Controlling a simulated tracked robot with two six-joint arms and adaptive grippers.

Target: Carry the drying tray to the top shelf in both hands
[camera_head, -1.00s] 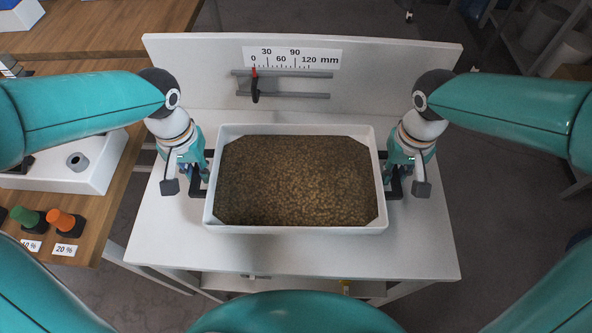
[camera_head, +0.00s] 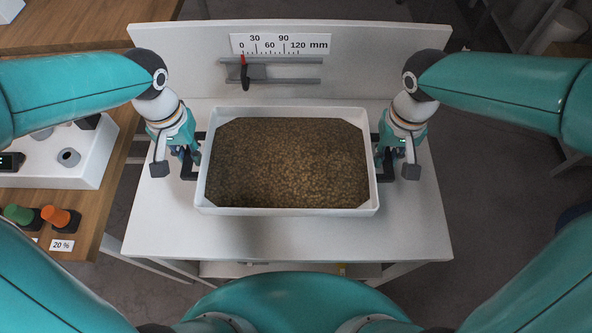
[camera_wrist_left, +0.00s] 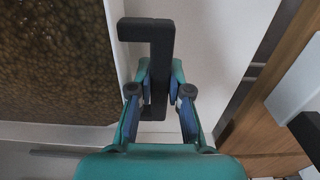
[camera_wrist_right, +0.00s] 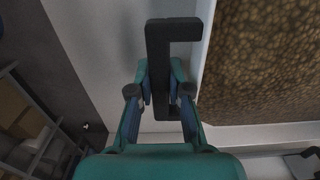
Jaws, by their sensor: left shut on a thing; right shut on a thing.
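The drying tray (camera_head: 288,211) is a white rectangular tray filled with brown granules, level over the white table in the head view. It has a black bracket-shaped handle on each short side. My left gripper (camera_head: 188,158) is shut on the left handle (camera_wrist_left: 160,45), and the left wrist view shows the handle between its fingers. My right gripper (camera_head: 386,158) is shut on the right handle (camera_wrist_right: 158,50), seen between its fingers in the right wrist view. I cannot tell whether the tray's underside touches the table. Which shelf is the top shelf is not clear.
The white table (camera_head: 300,240) has a back panel (camera_head: 190,60) with a millimetre scale and a red-marked slider (camera_head: 245,76). A wooden bench (camera_head: 115,190) with green and orange knobs stands at left. Grey racking (camera_head: 535,35) is at the upper right. Dark floor lies right of the table.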

